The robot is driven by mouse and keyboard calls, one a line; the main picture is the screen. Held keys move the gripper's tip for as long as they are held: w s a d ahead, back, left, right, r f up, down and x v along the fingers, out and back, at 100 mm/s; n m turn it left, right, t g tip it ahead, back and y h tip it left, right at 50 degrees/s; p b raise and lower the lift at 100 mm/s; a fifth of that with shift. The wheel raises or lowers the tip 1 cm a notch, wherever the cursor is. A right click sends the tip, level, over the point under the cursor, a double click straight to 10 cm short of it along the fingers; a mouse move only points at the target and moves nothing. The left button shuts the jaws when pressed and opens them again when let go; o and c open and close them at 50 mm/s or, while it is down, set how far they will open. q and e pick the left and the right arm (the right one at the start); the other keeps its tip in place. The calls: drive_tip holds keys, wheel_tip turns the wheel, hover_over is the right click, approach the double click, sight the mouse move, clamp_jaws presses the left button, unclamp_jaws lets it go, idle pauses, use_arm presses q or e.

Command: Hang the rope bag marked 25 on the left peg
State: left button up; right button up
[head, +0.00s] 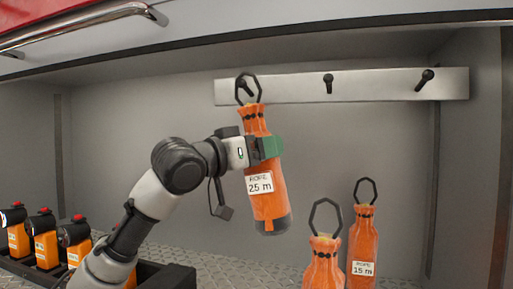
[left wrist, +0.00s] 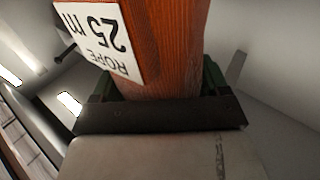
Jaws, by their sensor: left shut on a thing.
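The orange rope bag marked 25 m (head: 266,205) is held up in front of the peg rail, tilted slightly, with its black loop (head: 249,89) at the top. My left gripper (head: 266,149) is shut around the bag's upper body. In the left wrist view the bag (left wrist: 170,40) fills the space between the jaws, its label upside down. The left peg (head: 243,84) shows within the outline of the loop; I cannot tell whether the loop is around it or in front of it. My right gripper is not in view.
The rail (head: 375,86) also carries a middle peg (head: 328,83) and a right peg (head: 425,79), both empty. A bag marked 15 m (head: 362,245) and another orange bag (head: 323,262) stand at lower right. Several orange containers (head: 45,245) stand at lower left.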

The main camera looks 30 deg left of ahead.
use_arm(q)
drive_tip(key=shift+w+a+f, duration=0.2)
drive_tip(key=shift+w+f, duration=0.25)
drive_tip(key=shift+w, duration=0.2)
drive_tip(key=shift+w+a+f, duration=0.15)
drive_tip(key=shift+w+f, duration=0.25)
drive_tip(key=shift+w, duration=0.2)
drive_tip(key=shift+f, duration=0.15)
